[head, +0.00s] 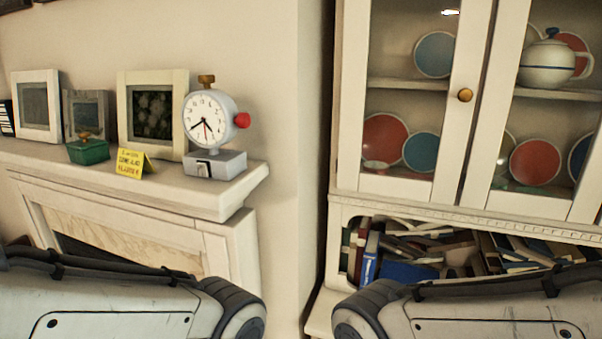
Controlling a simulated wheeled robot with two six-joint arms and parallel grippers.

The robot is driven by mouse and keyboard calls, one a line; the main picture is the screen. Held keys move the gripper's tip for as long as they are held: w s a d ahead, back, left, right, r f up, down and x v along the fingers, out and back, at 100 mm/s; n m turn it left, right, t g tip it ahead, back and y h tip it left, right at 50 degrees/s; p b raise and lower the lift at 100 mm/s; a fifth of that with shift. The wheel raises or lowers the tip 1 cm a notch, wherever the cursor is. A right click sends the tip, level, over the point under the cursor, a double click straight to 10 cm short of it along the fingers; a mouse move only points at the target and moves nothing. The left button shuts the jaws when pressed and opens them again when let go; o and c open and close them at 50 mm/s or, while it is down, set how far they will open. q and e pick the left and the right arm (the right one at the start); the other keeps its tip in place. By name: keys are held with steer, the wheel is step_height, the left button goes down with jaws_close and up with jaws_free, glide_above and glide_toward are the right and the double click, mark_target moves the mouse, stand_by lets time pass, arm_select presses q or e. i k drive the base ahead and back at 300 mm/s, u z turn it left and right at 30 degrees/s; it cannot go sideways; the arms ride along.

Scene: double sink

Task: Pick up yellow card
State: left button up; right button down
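The yellow card (130,163) stands folded like a small tent on the white mantel shelf (225,198) at the left of the head view. Dark writing shows on its front. It stands between a small green box (88,151) and a white clock (208,127) with a red knob. My two arms show at the bottom left and bottom right, below the shelf. Neither gripper is in view, and nothing touches the card.
Picture frames (153,113) stand behind the card. A glass-door cabinet (455,95) with plates and a teapot (550,62) fills the right side. Books (440,255) lie in an open shelf below it. The mantel's front edge is clear before the card.

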mark_target(130, 163)
steer(key=u, duration=1.7)
steer(key=i, duration=0.85)
steer(key=z, duration=0.15)
